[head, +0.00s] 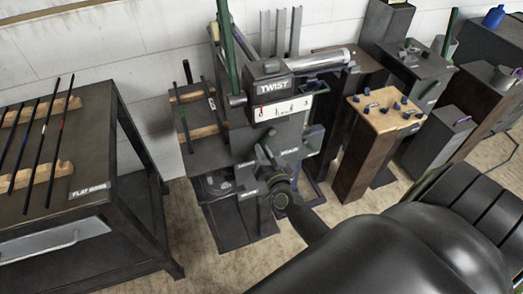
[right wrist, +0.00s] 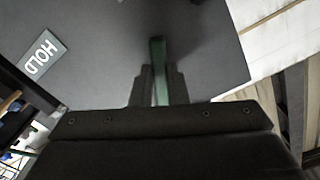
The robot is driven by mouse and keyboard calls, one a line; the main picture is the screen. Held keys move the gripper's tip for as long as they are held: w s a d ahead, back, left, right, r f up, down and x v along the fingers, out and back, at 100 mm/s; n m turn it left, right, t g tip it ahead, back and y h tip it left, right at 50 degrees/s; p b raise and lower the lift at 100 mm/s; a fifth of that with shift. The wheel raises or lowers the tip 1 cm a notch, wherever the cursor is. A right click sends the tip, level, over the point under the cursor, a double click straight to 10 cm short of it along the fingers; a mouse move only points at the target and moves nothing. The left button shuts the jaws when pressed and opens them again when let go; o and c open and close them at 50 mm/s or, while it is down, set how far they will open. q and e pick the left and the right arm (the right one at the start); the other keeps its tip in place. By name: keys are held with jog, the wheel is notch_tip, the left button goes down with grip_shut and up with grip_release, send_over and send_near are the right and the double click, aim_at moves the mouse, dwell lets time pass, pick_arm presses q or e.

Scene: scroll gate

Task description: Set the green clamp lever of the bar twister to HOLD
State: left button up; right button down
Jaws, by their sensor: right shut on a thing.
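The bar twister (head: 262,100), a dark machine with a TWIST sign, stands in the middle of the head view. My right gripper (head: 268,160) is at its lower front. In the right wrist view my right gripper (right wrist: 159,88) is shut on the green clamp lever (right wrist: 158,57), with one finger on each side. The lever's end sticks out beyond the fingertips over a grey plate (right wrist: 110,45). A HOLD label (right wrist: 44,55) is on this plate, upper left of the lever and apart from it. My left gripper is not in view.
A dark table labelled FLAT BARS (head: 95,205) stands at the left with several bars on wooden rests. At the right are a wooden-topped stand (head: 385,120) with blue-tipped pieces and more dark stands. A tall green handle (head: 228,50) rises from the machine.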

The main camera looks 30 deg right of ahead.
jog(key=d+n+p, duration=0.1)
jog(key=n, duration=0.1)
jog(key=d+n+p, duration=0.1)
jog(key=n, duration=0.1)
jog(key=s+d+n+p, duration=0.1)
jog(key=n+p, duration=0.1)
jog(key=shift+d+f, duration=0.25)
jog(key=shift+d, duration=0.1)
jog(key=d+n+p, duration=0.2)
jog(key=n, duration=0.1)
jog(key=shift+s+r+n, duration=0.15)
jog(key=shift+s+n, duration=0.05)
jog(key=shift+n, duration=0.1)
jog(key=shift+s+d+r+n+p, duration=0.15)
jog(key=shift+d+n+p, duration=0.25)
jog(key=shift+n+p, duration=0.3)
jog(key=shift+s+d+r+n+p, duration=0.15)
jog(key=shift+d+n+p, duration=0.3)
jog(key=shift+n, duration=0.45)
jog(key=shift+w, duration=0.1)
jog(key=c, duration=1.4)
grip_release()
